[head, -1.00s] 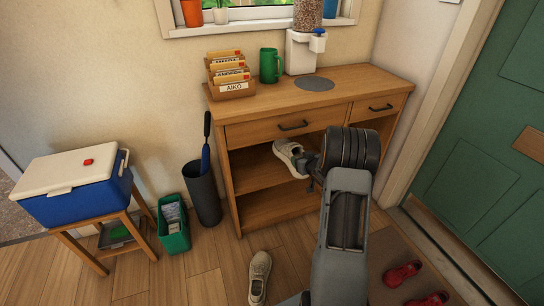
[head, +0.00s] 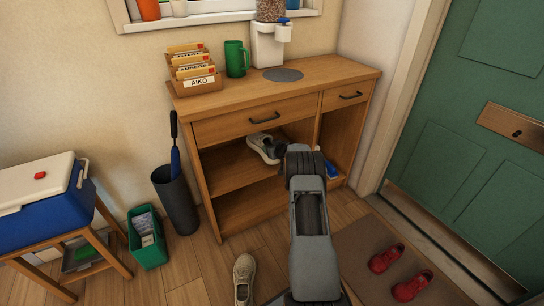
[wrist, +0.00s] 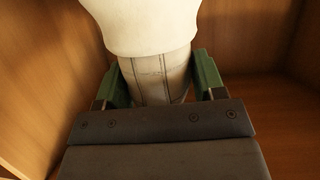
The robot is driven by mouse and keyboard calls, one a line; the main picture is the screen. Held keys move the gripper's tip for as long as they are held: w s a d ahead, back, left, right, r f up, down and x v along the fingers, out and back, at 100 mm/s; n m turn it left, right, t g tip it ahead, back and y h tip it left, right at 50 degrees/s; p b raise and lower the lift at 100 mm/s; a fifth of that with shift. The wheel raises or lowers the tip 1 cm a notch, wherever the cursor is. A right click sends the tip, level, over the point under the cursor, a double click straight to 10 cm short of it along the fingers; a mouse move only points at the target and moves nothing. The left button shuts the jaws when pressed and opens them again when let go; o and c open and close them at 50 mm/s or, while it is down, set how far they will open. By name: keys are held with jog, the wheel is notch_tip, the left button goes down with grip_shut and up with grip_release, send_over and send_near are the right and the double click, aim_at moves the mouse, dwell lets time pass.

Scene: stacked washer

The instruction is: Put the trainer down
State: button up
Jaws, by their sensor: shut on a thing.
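A pale cream trainer (head: 264,147) is inside the upper left compartment of the wooden cabinet (head: 256,131), just under the drawer. My gripper (head: 283,150) is shut on it and reaches in from the front; the wrist partly hides the hold. In the wrist view the trainer's pale body (wrist: 155,75) sits between the green finger pads, with wooden panels around it. I cannot tell whether its sole touches the shelf (head: 235,177). A similar cream trainer (head: 244,278) lies on the floor in front of the cabinet.
The right compartment holds a blue and white item (head: 330,168), partly hidden by my arm. Red shoes (head: 386,258) lie on the mat (head: 350,250). The umbrella stand (head: 177,200) and green bin (head: 147,236) stand left of the cabinet. The lower shelf looks clear where visible.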

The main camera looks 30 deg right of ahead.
jog(key=shift+w+f, duration=0.1)
jog(key=shift+w, duration=0.1)
notch_tip(320, 180, down, 4)
jog(key=b, duration=0.2)
jog(key=shift+w+r+b, duration=0.15)
jog(key=shift+r+b, duration=0.1)
jog(key=shift+b, duration=0.05)
jog(key=shift+r, duration=0.1)
jog(key=o, duration=1.2)
